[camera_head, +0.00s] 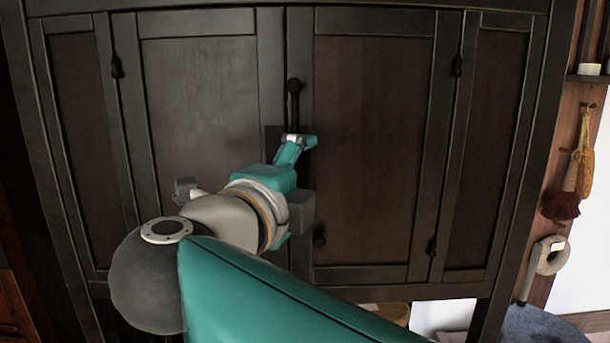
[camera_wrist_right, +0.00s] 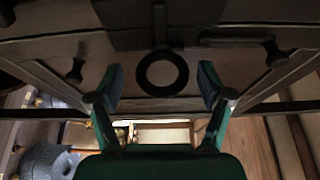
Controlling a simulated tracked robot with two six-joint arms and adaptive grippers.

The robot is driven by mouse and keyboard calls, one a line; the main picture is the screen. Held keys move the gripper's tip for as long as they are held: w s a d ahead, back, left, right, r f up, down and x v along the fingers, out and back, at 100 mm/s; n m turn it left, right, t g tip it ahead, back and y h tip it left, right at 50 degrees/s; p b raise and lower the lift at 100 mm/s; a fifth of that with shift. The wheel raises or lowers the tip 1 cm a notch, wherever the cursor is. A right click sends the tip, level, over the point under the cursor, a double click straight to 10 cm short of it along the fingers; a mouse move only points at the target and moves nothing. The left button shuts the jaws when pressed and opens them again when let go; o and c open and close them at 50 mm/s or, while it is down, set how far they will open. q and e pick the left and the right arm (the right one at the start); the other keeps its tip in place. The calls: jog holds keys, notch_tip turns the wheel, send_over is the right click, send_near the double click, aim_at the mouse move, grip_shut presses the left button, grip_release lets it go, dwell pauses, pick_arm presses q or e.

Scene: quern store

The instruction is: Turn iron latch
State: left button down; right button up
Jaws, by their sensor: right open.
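The dark wooden cabinet (camera_head: 372,135) fills most of the head view. A black iron latch part (camera_head: 294,86) with a round end and a straight stem shows at the seam between its middle doors. My right gripper (camera_head: 301,141) is in front of this seam, below that round end, and hides part of the ironwork. In the right wrist view, a black iron ring (camera_wrist_right: 141,74) on a straight stem lies between the two spread fingers of my right gripper (camera_wrist_right: 162,84), with a gap on either side. I cannot tell whether the ring and the round end are the same part. My left gripper is not in view.
Small dark knobs (camera_head: 319,238) sit on the doors. A brush (camera_head: 570,180) and a pale ring-shaped object (camera_head: 549,257) hang on the wall at the right. A grey round stone (camera_head: 535,328) stands at the lower right. There is open space under the cabinet.

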jog(key=v, duration=1.1)
